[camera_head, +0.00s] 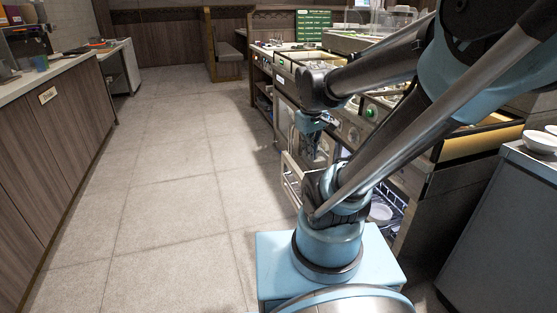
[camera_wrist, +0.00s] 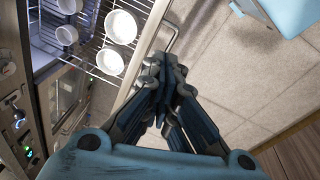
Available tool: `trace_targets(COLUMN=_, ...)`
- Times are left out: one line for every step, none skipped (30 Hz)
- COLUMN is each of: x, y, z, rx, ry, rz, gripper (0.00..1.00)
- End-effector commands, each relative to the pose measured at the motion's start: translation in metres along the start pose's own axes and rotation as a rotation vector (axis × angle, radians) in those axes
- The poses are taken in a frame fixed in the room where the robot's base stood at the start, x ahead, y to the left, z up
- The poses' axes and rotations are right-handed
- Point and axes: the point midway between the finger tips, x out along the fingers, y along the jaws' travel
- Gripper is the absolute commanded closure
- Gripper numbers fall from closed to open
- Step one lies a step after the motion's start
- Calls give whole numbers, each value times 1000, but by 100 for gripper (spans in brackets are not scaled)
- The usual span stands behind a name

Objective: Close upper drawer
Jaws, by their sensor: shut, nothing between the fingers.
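A drawer stands pulled out from the appliance; its pale front panel (camera_wrist: 151,38) carries a metal bar handle (camera_wrist: 174,38). Behind the panel is a wire rack (camera_wrist: 88,38) holding several white bowls (camera_wrist: 121,27). In the head view a pale drawer front (camera_head: 290,181) juts into the aisle, partly hidden by my arm. My gripper (camera_wrist: 165,68) is shut and empty, with its fingertips beside the front panel, near the handle, on the aisle side. In the head view my gripper (camera_head: 314,146) is small and dark; contact with the drawer cannot be told.
The appliance side (camera_wrist: 22,110) has knobs and lit buttons. A tiled floor aisle (camera_head: 180,170) is free to the left, bounded by a wooden counter (camera_head: 55,140). A grey counter (camera_head: 505,220) with white bowls (camera_head: 541,141) stands at the right.

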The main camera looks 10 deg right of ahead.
Motion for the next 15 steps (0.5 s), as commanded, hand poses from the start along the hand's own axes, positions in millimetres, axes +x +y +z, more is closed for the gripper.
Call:
trace_targets(x=-2, y=3, z=-10, rx=-35, ry=-6, rz=4, gripper=100)
trace_targets(x=-2, y=4, z=-14, rx=-57, ry=-9, rz=7, gripper=100)
trace_targets(x=-3, y=6, z=-20, rx=-87, ry=-14, rz=10, gripper=100)
trace_targets(x=-3, y=6, z=-25, rx=-108, ry=-18, rz=12, gripper=100)
trace_targets(x=-4, y=8, z=-30, rx=-131, ry=-22, rz=14, gripper=100)
trace_targets(x=-4, y=9, z=-36, rx=-159, ry=-28, rz=18, gripper=100)
trace_targets(x=-4, y=10, z=-41, rx=-181, ry=-33, rz=20, gripper=100)
trace_targets(x=-4, y=12, z=-46, rx=-203, ry=-37, rz=22, gripper=100)
trace_targets(x=-4, y=12, z=-52, rx=-232, ry=-42, rz=25, gripper=100)
trace_targets(x=-3, y=13, z=-57, rx=-255, ry=-46, rz=27, gripper=100)
trace_targets(x=-3, y=14, z=-62, rx=-276, ry=-50, rz=29, gripper=100)
trace_targets(x=-2, y=16, z=-69, rx=-305, ry=-56, rz=33, gripper=100)
trace_targets(x=-2, y=16, z=-74, rx=-326, ry=-60, rz=35, gripper=100)
trace_targets(x=-1, y=17, z=-79, rx=-348, ry=-65, rz=37, gripper=100)
trace_targets(x=0, y=17, z=-86, rx=-377, ry=-71, rz=39, gripper=100)
